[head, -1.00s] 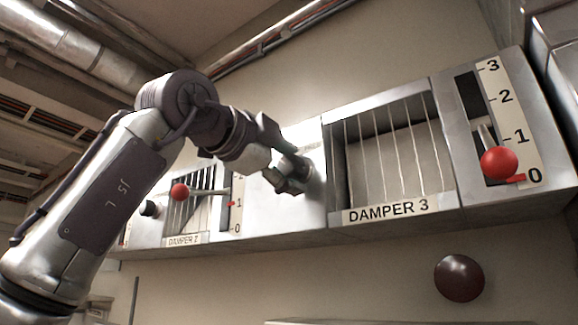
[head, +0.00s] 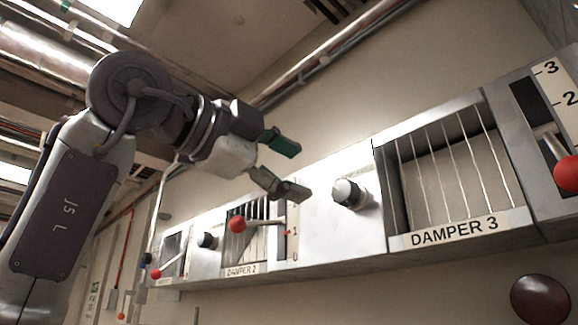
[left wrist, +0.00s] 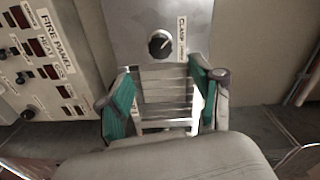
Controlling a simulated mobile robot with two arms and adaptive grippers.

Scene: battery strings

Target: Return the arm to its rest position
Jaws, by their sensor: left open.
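My left gripper (head: 291,167) is open and empty in the head view, its green-padded fingers apart. It is in the air up and left of a white-capped knob (head: 350,193) and does not appear to touch it. The knob is on the pale panel left of the DAMPER 3 window (head: 440,170). In the left wrist view the two fingers (left wrist: 160,95) frame a slatted window, with a black knob (left wrist: 160,43) beside a CLAMP label above it. My right gripper is in neither view.
The DAMPER 2 lever with its red ball (head: 237,224) is below my left gripper. The DAMPER 3 red ball (head: 567,173) is at the right edge. A dark red ball (head: 540,300) is at lower right. A fire panel (left wrist: 50,60) stands at left in the wrist view.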

